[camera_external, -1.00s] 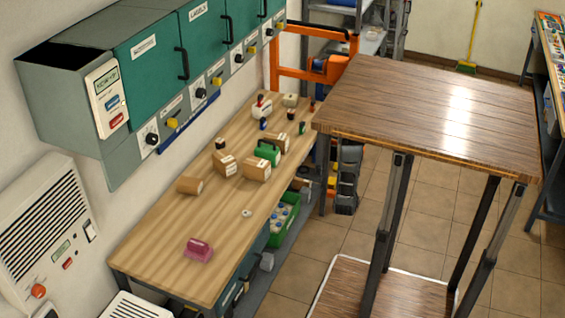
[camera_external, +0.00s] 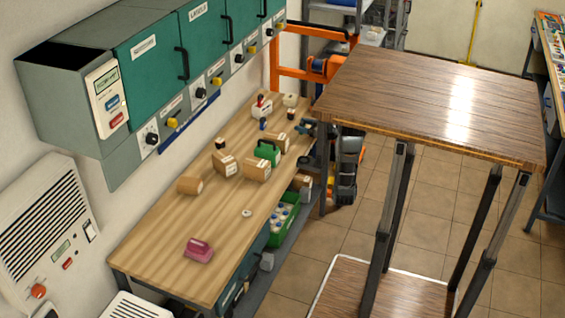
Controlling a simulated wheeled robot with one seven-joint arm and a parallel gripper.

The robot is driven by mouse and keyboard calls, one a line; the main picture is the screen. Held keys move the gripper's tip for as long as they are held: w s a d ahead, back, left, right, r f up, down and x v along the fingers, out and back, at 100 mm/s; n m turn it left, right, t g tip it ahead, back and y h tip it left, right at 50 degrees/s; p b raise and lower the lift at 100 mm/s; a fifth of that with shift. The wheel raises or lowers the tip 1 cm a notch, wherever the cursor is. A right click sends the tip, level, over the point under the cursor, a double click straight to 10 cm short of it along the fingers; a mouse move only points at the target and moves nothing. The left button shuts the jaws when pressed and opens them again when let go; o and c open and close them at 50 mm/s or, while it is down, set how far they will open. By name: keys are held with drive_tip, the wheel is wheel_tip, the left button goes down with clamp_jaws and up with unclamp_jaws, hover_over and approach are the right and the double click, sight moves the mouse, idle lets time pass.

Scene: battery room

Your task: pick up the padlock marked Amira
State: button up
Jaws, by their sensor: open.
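Several small items lie on the wooden workbench (camera_external: 165,240), and the lettering on them is too small to read, so I cannot tell which one is marked Amira. A pink padlock-like item (camera_external: 199,250) lies near the front end. A green one (camera_external: 268,152) stands among tan blocks, and a white one with a red part (camera_external: 261,107) is farther back. My gripper (camera_external: 304,128) appears as a small dark shape at the bench's right edge, by the far items and well apart from the pink one. It is open; the arm behind it is mostly hidden by the tall table.
Tan blocks (camera_external: 257,170) stand mid-bench, with a small pale ring (camera_external: 247,213) nearby. Teal wall cabinets (camera_external: 150,65) hang over the bench's back. A tall brown table (camera_external: 430,95) stands right of the bench. A green crate (camera_external: 281,220) sits below the bench edge. The bench's front half is mostly clear.

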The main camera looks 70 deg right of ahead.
drive_tip(key=shift+w, duration=0.3)
drive_tip(key=shift+c, duration=0.3)
drive_tip(key=c, duration=1.1)
